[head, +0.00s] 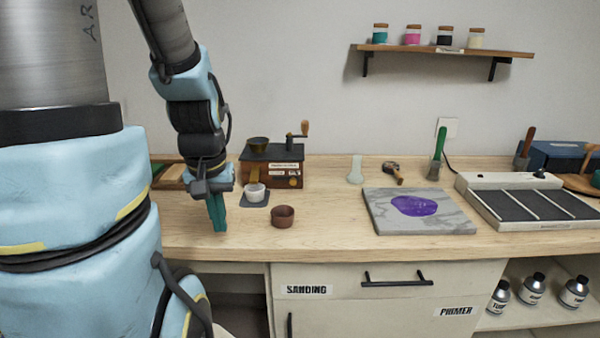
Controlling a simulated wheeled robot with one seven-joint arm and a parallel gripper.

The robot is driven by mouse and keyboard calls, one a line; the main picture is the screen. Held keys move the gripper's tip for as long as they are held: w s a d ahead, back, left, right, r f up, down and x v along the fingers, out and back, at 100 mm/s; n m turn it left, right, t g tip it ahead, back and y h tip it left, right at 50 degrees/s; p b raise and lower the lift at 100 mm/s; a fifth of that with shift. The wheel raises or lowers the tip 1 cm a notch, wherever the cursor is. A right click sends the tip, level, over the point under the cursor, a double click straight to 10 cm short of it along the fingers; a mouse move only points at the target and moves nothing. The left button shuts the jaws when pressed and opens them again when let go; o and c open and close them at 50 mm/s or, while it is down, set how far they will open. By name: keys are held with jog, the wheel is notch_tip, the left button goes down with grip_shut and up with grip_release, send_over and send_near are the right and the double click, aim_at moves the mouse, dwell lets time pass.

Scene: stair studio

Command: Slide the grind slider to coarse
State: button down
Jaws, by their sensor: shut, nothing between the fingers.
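The grinder (287,182) is a dark wooden box on the bench against the wall. It has a bowl-shaped hopper (258,144) and a wooden-knobbed crank (303,130) on top. Small pale labels show on its front, too small to read. The grind slider cannot be made out at this size. My gripper (217,226) points down with teal fingers, shut and empty. It is left of and in front of the grinder, apart from it, close above the bench near its front edge.
A white cup (255,193) stands on a dark mat (264,202) before the grinder. A brown bowl (283,216) stands nearby. A marble slab (385,213) with a purple patch lies right of these. The bench (320,243) is clear along its front.

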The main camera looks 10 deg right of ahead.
jog(key=w+d+r+m+t, duration=0.1)
jog(key=w+d+r, duration=0.2)
jog(key=w+d, duration=0.2)
jog(key=w+d+r+m+t+y+b, duration=0.1)
jog(key=w+d+r, duration=0.3)
jog(key=d, duration=0.6)
jog(key=w+d+r+m+t, duration=0.1)
jog(key=w+d+r, duration=0.2)
jog(key=w+d, duration=0.3)
jog(key=shift+w+d+r+m, duration=0.2)
jog(key=shift+w+d+m, duration=0.15)
jog(key=shift+d, duration=0.8)
jog(key=p, duration=0.2)
send_near(293, 181)
jog(key=w+d+f, duration=0.1)
jog(key=d+f, duration=0.1)
jog(key=d, duration=0.2)
jog(key=a+f, duration=0.1)
jog(key=w+f+p, duration=0.1)
jog(key=a+f, duration=0.1)
jog(key=shift+w+a+f+p, duration=0.25)
jog(key=shift+a+f+p, duration=0.05)
jog(key=shift+a, duration=0.05)
jog(key=shift+w+a+f, duration=0.1)
jog(key=shift+a+f, duration=0.05)
jog(key=shift+f, duration=0.05)
